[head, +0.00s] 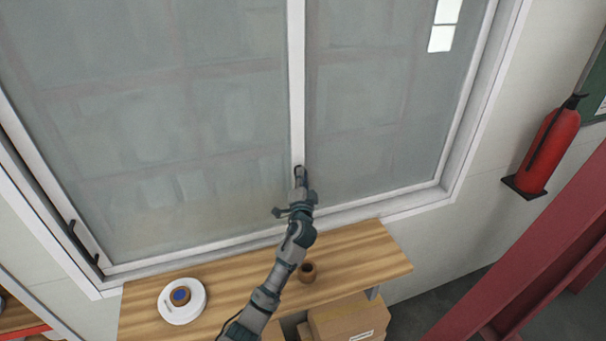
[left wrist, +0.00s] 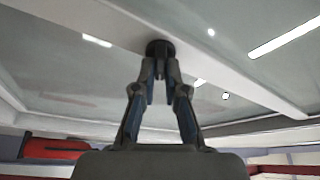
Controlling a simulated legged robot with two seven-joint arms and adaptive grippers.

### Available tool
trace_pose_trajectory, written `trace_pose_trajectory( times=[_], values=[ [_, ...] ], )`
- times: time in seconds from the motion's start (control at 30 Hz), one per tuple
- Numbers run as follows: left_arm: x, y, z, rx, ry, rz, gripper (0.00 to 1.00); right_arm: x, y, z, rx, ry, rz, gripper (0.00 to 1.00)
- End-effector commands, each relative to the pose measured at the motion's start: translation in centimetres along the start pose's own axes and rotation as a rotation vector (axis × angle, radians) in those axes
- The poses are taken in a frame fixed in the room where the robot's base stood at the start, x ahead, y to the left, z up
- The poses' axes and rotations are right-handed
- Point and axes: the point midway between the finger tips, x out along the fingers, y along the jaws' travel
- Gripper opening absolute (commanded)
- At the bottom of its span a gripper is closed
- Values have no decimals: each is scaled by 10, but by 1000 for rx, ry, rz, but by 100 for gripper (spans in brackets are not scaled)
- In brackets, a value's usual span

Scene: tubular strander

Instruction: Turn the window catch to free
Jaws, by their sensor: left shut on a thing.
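The window catch (left wrist: 160,48) is a small dark round-based part on the white middle bar of the window (head: 297,90). In the head view only a bit of the catch (head: 298,168) shows above my gripper. My left gripper (left wrist: 161,82) reaches up to it, and its two fingers are closed together on the catch just below its base. In the head view my left gripper (head: 300,180) covers most of the catch, so its angle cannot be told. My right gripper is not in view.
Cardboard boxes (head: 350,316) stand beneath. A black handle (head: 84,244) is at the window's left. A red extinguisher (head: 552,150) hangs at right.

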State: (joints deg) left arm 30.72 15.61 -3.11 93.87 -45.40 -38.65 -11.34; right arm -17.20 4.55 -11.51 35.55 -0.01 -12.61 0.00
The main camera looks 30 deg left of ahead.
Motion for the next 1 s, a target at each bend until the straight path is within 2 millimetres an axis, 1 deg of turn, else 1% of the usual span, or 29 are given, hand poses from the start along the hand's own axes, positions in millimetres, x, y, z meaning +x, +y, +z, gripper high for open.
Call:
trace_pose_trajectory(
  times=[0.03, 0.57, 0.6, 0.67, 0.7, 1.0],
  values=[
    [-1, 6, 5, 12, -10, 15, 0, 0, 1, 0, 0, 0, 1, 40],
    [-1, 7, 5, 36, -12, 26, 0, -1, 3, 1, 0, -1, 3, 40],
    [-1, 7, 5, 36, -12, 26, 16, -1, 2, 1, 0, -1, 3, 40],
    [-1, 7, 5, 36, -12, 26, 31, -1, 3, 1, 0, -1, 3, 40],
    [-1, 6, 5, 36, -11, 25, 36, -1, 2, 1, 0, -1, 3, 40],
    [0, 2, 2, 33, -5, 17, 36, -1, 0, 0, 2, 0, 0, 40]
  ],
)
